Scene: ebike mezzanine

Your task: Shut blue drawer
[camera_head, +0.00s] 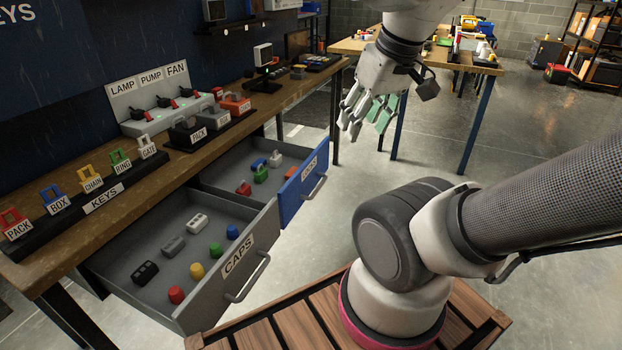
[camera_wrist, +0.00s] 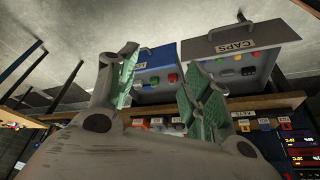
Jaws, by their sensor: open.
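The blue drawer (camera_head: 302,185) stands pulled out under the workbench, with a blue front, a metal handle and a white label. In the wrist view the blue drawer (camera_wrist: 158,68) shows between the fingers, upside down. My gripper (camera_head: 368,112) is open and empty, in the air to the right of and above the blue drawer, apart from it. Its green-padded fingers also show wide apart in the wrist view (camera_wrist: 165,88).
The grey CAPS drawer (camera_head: 238,256) is also pulled out, nearer than the blue one, holding several coloured caps. The workbench (camera_head: 190,165) carries key stands and a LAMP, PUMP, FAN switch panel (camera_head: 155,100). Another table (camera_head: 480,68) stands behind. Open floor lies right of the blue drawer.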

